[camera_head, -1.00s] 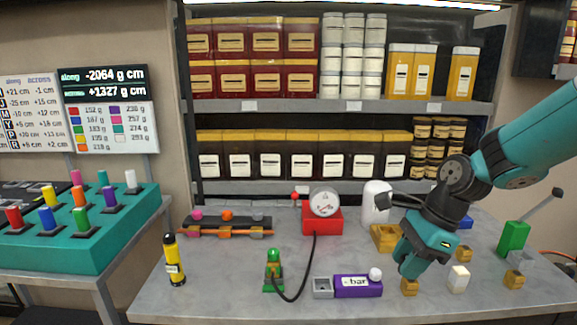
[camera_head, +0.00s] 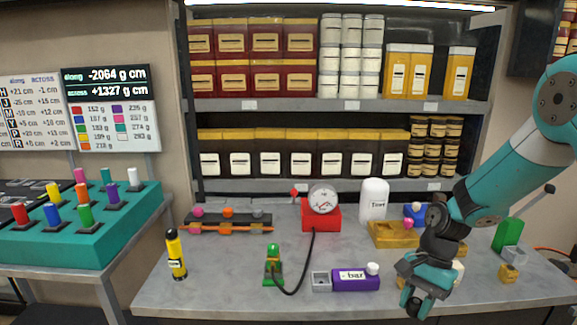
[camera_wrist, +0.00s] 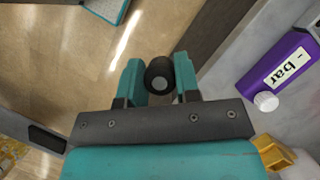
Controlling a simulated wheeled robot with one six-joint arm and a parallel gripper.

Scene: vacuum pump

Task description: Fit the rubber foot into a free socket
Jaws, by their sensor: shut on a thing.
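My gripper (camera_head: 416,300) is beyond the table's front edge, at the right of the head view. In the wrist view my gripper (camera_wrist: 160,80) is shut on a short black round piece, the rubber foot (camera_wrist: 160,74), with a greyish disc on its end. The foot sits between the teal fingers, with brown floor behind it. In the head view a small dark part of the rubber foot (camera_head: 413,307) shows between the fingertips. I cannot tell which socket is free.

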